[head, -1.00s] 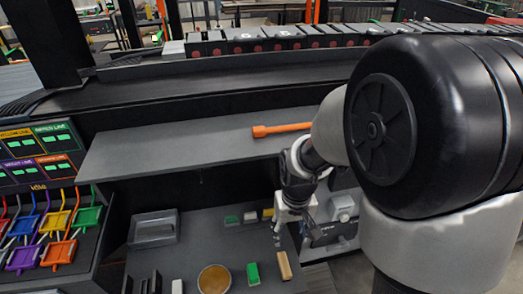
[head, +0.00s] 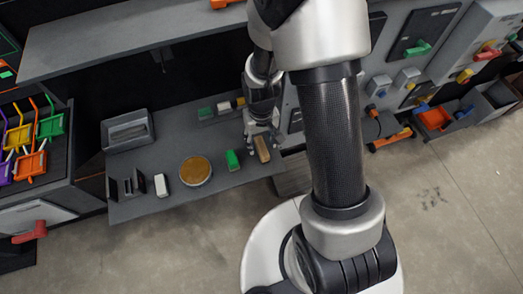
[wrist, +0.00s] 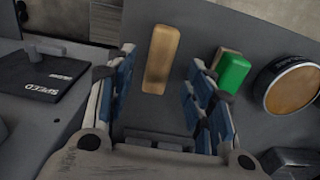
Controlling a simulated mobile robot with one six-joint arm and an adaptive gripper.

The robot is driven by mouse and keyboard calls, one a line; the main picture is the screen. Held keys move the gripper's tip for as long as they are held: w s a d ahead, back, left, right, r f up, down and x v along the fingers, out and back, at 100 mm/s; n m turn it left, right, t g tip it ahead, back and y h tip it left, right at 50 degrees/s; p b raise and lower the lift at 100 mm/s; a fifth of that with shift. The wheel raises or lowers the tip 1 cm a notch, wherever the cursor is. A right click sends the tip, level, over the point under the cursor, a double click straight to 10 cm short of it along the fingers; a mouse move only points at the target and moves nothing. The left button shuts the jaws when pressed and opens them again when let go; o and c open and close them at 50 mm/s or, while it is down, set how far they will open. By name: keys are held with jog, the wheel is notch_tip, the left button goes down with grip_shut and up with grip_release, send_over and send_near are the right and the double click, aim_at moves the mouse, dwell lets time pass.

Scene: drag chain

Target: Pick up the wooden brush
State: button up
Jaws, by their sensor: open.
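The wooden brush (head: 262,149) is a tan block lying on the grey shelf, near the shelf's right end. In the wrist view the brush (wrist: 162,58) lies lengthwise away from me, and its near end shows between my fingertips. My gripper (head: 262,133) is at the far end of the brush in the head view. In the wrist view my gripper (wrist: 158,75) is open, with blue-padded fingers spread on either side of the brush and a gap at each side. I cannot tell how high the fingertips are above the shelf.
A green-and-brown block (head: 232,160) lies close beside the brush. A round tan-topped dish (head: 195,170), a white block (head: 161,185) and a grey tray (head: 128,130) share the shelf (head: 160,208). Small blocks (head: 206,113) stand behind.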

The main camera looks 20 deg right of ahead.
aim_at(262, 147)
notch_tip(262, 147, down, 5)
jog(key=shift+f+b, duration=0.1)
jog(key=shift+b, duration=1.1)
jog(key=shift+s, duration=0.1)
jog(key=shift+c, duration=0.2)
grip_shut()
jog(key=shift+r, duration=0.2)
notch_tip(262, 147, up, 20)
jog(key=p, duration=0.6)
jog(key=shift+p, duration=0.4)
jog(key=shift+f, duration=0.1)
